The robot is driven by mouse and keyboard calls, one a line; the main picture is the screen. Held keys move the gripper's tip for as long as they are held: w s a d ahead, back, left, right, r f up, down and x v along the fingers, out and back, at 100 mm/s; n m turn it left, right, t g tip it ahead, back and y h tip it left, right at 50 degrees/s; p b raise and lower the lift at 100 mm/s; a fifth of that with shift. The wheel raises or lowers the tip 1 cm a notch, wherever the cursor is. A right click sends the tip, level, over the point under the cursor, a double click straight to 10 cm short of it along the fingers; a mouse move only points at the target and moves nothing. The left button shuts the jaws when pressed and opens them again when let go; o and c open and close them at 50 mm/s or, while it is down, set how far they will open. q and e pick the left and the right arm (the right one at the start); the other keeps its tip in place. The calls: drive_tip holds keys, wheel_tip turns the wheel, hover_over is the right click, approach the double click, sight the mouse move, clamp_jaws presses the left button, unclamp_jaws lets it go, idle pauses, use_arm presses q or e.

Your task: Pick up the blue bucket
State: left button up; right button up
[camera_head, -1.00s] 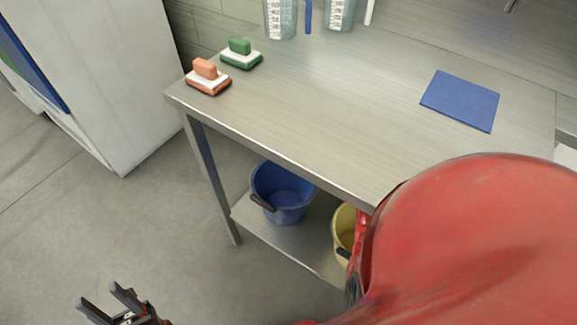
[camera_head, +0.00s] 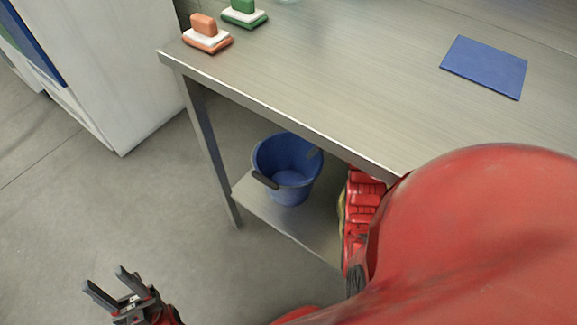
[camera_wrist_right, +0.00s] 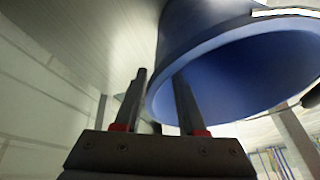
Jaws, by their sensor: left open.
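The blue bucket (camera_head: 288,180) stands upright on the lower shelf (camera_head: 290,222) under the steel table, with a dark handle grip at its front left. In the right wrist view the bucket (camera_wrist_right: 230,85) fills the upper right. My right gripper (camera_wrist_right: 160,75) has its fingers apart there, one overlapping the bucket's opening and the other beside it, near the rim. Contact cannot be told. In the head view a small dark shape touches the bucket's right rim, possibly a fingertip. My left gripper (camera_head: 104,277) is open and empty above the floor at lower left.
The steel tabletop (camera_head: 340,70) overhangs the shelf, with a table leg (camera_head: 213,150) left of the bucket. Orange (camera_head: 207,36) and green (camera_head: 243,12) brushes and a blue mat (camera_head: 485,67) lie on top. A yellow bucket (camera_head: 340,215) is mostly hidden by my right arm.

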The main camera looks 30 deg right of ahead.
drive_tip(key=b+x, duration=0.1)
drive_tip(key=x, duration=0.4)
drive_tip(key=shift+a, duration=0.1)
clamp_jaws()
drive_tip(key=shift+r, duration=0.1)
idle(1.1)
